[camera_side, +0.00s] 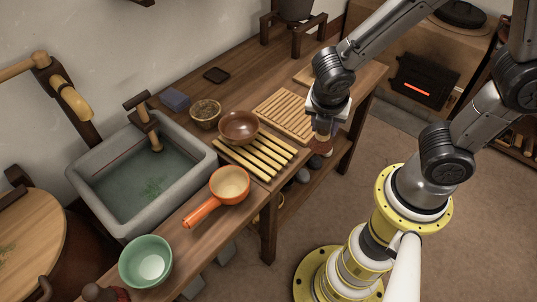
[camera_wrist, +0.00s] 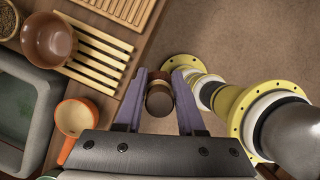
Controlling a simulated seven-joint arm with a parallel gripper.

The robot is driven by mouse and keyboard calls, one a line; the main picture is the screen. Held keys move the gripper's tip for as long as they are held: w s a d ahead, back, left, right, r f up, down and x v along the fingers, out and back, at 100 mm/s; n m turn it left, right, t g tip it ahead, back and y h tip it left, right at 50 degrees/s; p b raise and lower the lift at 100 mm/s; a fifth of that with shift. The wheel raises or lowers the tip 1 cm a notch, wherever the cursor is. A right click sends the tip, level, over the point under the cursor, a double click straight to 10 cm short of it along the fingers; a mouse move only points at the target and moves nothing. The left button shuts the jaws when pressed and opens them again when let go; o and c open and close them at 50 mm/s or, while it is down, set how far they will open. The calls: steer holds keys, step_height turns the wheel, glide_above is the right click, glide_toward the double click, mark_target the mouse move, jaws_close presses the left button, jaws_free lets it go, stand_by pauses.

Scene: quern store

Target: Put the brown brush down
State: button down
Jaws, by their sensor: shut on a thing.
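The brown brush (camera_wrist: 159,100) is between the two purple fingers of my gripper (camera_wrist: 160,78) in the wrist view, seen end-on as a round brown shape with a pale band. In the side view, my gripper (camera_side: 324,122) points down with the brush (camera_side: 321,146) under it, partly hidden by the fingers. My gripper is shut on the brush. The wrist view shows floor beneath the brush, just past the front edge of the wooden counter (camera_side: 232,75).
A slatted wooden rack (camera_side: 284,115) lies on the counter beside my gripper. A yellow slatted rack (camera_side: 268,160) bears a brown bowl (camera_side: 239,127). An orange pan (camera_side: 229,185), a green bowl (camera_side: 146,262) and a stone sink (camera_side: 90,200) are further left. Dark stones lie below the counter.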

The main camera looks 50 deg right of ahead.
steer(key=shift+w+a+r, duration=0.1)
steer(key=shift+w+a, duration=0.1)
steer(key=shift+a, duration=0.1)
steer(key=w+f, duration=0.3)
steer(key=w, duration=0.1)
steer(key=w+a+f, duration=0.1)
steer(key=w+f, duration=0.2)
steer(key=w, duration=0.2)
steer(key=w+f, duration=0.3)
steer(key=w, duration=0.1)
steer(key=shift+w+a+f, duration=0.2)
steer(key=shift+w+f, duration=0.2)
steer(key=shift+f, duration=1.55)
steer(key=shift+f, duration=0.1)
steer(key=c, duration=0.5)
jaws_free()
